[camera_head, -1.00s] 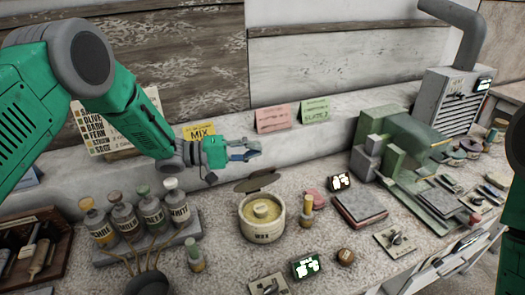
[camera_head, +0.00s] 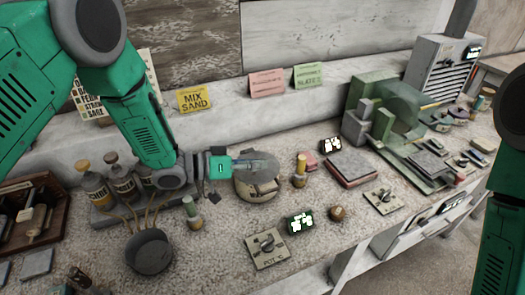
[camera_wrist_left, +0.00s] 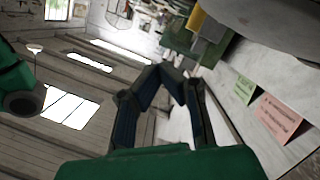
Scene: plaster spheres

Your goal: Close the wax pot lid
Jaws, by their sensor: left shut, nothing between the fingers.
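The wax pot (camera_head: 257,190) is a cream round pot on the speckled bench, in the middle of the head view. Its grey-brown lid (camera_head: 265,156) lies over the pot's mouth, and the yellow wax is out of sight. My left gripper (camera_head: 262,165) is shut and empty, with its fingers across the lid; I cannot tell whether they touch it or whether the lid sits fully flat. The shut fingers also show in the left wrist view (camera_wrist_left: 168,72), where the pot is not seen. My right gripper is out of view.
Paint bottles (camera_head: 122,182) stand left of the pot, partly behind my left arm. A grey cup (camera_head: 149,252) is at the front left. A switch plate (camera_head: 267,248) and a small display (camera_head: 300,223) lie in front.

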